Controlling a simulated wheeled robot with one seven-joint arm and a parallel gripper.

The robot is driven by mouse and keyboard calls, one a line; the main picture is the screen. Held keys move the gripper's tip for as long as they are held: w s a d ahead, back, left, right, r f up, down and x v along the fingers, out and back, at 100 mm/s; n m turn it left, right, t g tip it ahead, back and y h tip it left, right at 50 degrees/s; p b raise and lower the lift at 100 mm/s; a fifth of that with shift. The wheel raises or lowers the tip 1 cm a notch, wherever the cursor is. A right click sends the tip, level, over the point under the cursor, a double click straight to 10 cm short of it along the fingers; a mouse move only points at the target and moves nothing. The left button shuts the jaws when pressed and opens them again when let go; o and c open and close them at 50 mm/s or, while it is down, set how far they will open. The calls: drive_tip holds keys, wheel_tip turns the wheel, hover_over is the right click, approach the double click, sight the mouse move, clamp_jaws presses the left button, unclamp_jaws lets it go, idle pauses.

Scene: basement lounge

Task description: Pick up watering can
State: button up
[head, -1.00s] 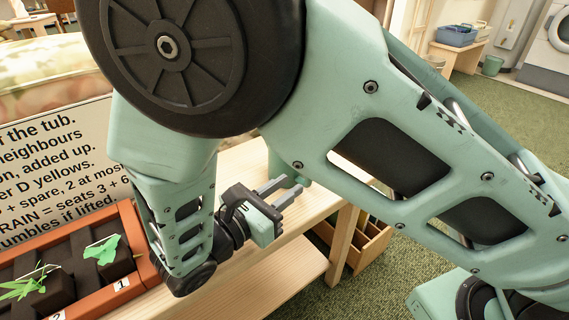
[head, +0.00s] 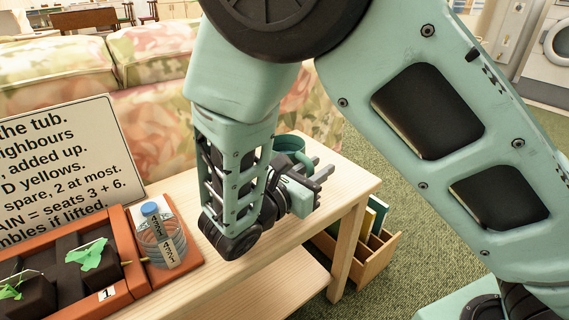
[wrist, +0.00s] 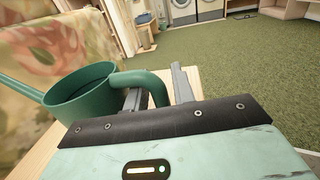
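The green watering can (head: 287,146) stands on the right part of the wooden bench, partly hidden behind my gripper in the head view. The wrist view shows its open round body (wrist: 78,108), its spout reaching to the left and its curved handle (wrist: 140,77) toward the right. My gripper (head: 322,172) is beside the can on its handle side. In the wrist view my gripper (wrist: 158,90) has its two fingers apart, with the handle's curve between them. I see a gap between handle and right finger; contact with the left finger is unclear.
The wooden bench (head: 345,182) also bears a terracotta-coloured seedling tray (head: 128,252), a clear bottle with a blue cap (head: 160,235) and a text sign (head: 60,150). A floral sofa (head: 145,110) stands behind. A wooden crate (head: 372,262) sits on the green carpet at right.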

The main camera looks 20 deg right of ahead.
clamp_jaws()
wheel_tip(320, 180, up, 10)
drive_tip(key=p, duration=0.5)
idle(1.7)
